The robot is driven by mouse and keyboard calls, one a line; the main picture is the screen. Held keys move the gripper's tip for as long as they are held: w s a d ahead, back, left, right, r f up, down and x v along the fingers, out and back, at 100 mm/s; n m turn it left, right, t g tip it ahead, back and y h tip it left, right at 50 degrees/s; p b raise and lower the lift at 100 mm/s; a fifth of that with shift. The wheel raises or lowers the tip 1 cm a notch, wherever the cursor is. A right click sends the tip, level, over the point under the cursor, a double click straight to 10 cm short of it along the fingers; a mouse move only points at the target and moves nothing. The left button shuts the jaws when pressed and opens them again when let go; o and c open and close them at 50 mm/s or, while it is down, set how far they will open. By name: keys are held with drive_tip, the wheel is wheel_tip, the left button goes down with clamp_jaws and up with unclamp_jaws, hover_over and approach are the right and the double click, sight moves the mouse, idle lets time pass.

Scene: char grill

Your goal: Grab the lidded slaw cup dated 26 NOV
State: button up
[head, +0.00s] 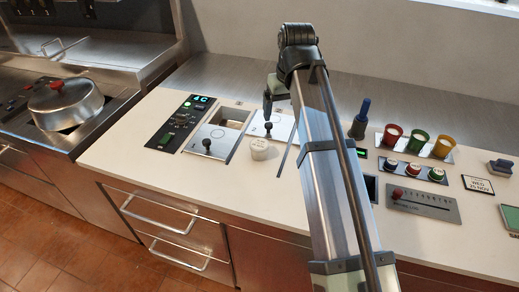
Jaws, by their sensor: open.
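A small white lidded cup (259,150) stands upright on the pale counter, in front of the second well. Marks show on it, but they are too small to read as a date. My gripper (267,112) points down behind the cup, over the second well's white lid (283,126), close to that lid's dark knob (268,128). It is open and apart from the cup, and part of it is hidden by my arm. The first well (231,118) is partly uncovered, with a metal lid (207,144) in front; its inside is hard to see.
A dark control panel (176,124) reads 4C at the left. A lidded pot (66,103) stands on the stove. Coloured cups (417,139), capped jars (412,172), a slider panel (425,204) and a date card (478,185) are at the right.

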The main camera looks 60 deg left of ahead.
drive_tip(key=n, duration=0.1)
hover_over(259, 144)
drive_tip(key=d, duration=0.2)
drive_tip(key=shift+a+f, duration=0.35)
drive_tip(key=shift+f, duration=1.8)
drive_tip(key=shift+a+f, duration=0.3)
drive_tip(key=shift+f, duration=1.85)
drive_tip(key=shift+a+f, duration=0.35)
drive_tip(key=shift+f, duration=1.8)
drive_tip(key=shift+c, duration=0.5)
drive_tip(key=c, duration=1)
